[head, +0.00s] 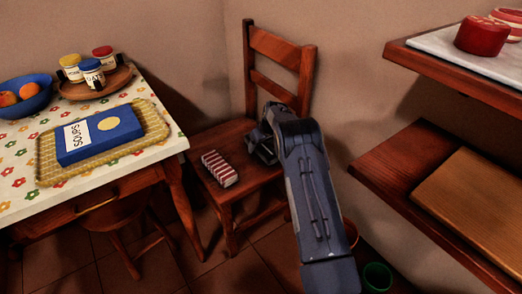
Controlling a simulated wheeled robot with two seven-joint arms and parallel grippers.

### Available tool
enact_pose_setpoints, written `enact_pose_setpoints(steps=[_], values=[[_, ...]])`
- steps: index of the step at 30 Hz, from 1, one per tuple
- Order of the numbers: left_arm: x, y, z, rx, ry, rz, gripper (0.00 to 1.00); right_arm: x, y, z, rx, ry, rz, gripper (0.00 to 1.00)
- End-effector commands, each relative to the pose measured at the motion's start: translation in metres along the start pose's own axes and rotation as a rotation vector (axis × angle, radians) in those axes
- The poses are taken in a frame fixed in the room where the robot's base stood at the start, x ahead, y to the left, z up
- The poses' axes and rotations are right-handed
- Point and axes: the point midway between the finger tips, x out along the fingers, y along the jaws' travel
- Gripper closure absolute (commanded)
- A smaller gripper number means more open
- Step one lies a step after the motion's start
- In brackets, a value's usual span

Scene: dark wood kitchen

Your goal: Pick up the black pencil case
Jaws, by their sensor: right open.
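My right gripper (262,146) is over the seat of the wooden chair (215,138), near its back. It is open, and its dark fingers are hard to make out against the shadow. I cannot make out a black pencil case; the gripper and forearm cover part of the seat, and any dark thing there blends with the fingers. A red and white striped item (219,169) lies on the seat, to the left of and nearer than the gripper, apart from it. My left gripper is not in view.
A table with a flowered cloth (20,190) at left bears a blue book (85,143) on a woven mat (50,173), a blue fruit bowl (35,103) and a tray (118,80) of jars. Wooden shelves (385,165) stand at right. A green cup (377,277) is on the floor.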

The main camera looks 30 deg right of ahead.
Motion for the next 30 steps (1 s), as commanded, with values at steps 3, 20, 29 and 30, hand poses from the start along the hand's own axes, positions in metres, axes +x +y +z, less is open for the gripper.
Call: enact_pose_setpoints(steps=[3, 20, 29, 30], values=[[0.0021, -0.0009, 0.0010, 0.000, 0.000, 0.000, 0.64, 0.0077, -0.0002, -0.0004, 0.001, 0.001, 0.000, 0.25], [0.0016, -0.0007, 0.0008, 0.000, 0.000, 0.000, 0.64, 0.0070, -0.0003, -0.0007, 0.001, 0.001, 0.000, 0.70], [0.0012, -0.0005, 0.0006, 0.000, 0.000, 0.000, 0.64, 0.0054, -0.0001, -0.0017, 0.001, 0.002, 0.000, 0.75], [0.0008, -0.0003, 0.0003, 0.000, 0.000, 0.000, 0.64, 0.0040, -0.0001, -0.0023, 0.000, 0.003, 0.000, 0.75]])
